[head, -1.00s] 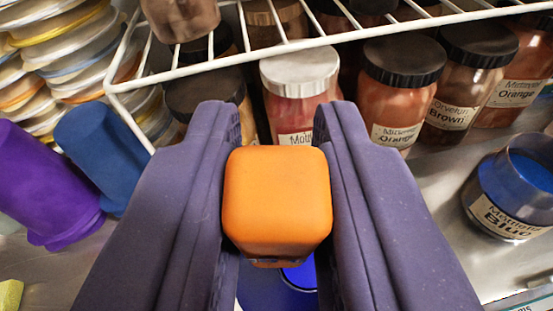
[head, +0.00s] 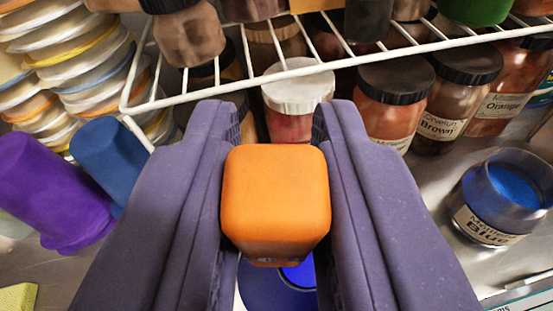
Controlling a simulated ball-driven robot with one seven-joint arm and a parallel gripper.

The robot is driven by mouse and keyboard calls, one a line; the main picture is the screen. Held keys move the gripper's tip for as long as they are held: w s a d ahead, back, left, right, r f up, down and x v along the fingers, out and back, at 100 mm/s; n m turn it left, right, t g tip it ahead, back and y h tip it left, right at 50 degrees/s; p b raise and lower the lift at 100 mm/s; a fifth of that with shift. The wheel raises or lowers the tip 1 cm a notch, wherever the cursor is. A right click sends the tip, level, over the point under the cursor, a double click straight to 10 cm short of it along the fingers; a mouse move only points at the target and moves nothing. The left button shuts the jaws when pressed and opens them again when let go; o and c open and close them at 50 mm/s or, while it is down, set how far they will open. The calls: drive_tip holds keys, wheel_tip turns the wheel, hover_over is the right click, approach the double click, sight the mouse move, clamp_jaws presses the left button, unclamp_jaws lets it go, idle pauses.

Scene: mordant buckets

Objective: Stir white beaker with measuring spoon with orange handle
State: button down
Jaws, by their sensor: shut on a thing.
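My gripper (head: 277,200) is in the middle of the head view, its two purple-grey fingers shut on an orange block-shaped handle (head: 276,195). I take this handle to be that of the measuring spoon; its lower end is hidden beneath it. Below the handle, between the fingers, shows part of a vessel with a pale rim (head: 247,300) and deep blue contents. It may be the white beaker, but most of it is hidden. I cannot tell whether the spoon is in it.
A white wire rack (head: 330,52) with jars stands ahead. Under it are a white-lidded jar (head: 298,92) and black-lidded jars (head: 395,98). An open blue jar (head: 497,200) is at right. Purple (head: 55,190) and blue (head: 108,160) cups and stacked lids (head: 70,60) are at left.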

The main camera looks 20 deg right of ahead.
wheel_tip(320, 180, up, 10)
drive_tip(key=p, duration=0.8)
drive_tip(key=shift+r, duration=0.1)
drive_tip(key=shift+w+a+f, duration=0.1)
drive_tip(key=shift+f, duration=0.1)
drive_tip(key=w+a+f+n+y+b, duration=0.1)
drive_tip(key=w+a+f, duration=0.4)
drive_tip(key=a, duration=0.7)
drive_tip(key=w+a+f+n+t+y+b, duration=0.1)
drive_tip(key=w+a+f, duration=0.5)
drive_tip(key=a, duration=0.7)
drive_tip(key=w+a+f+n+y+b, duration=0.3)
drive_tip(key=w+a+f+y+b, duration=0.1)
drive_tip(key=a, duration=0.8)
wheel_tip(320, 180, down, 2)
drive_tip(key=shift+w+a+f+t+y+b, duration=0.1)
drive_tip(key=shift+w+a+t+y+b, duration=0.2)
drive_tip(key=shift+w+b, duration=0.75)
drive_tip(key=shift+s, duration=0.25)
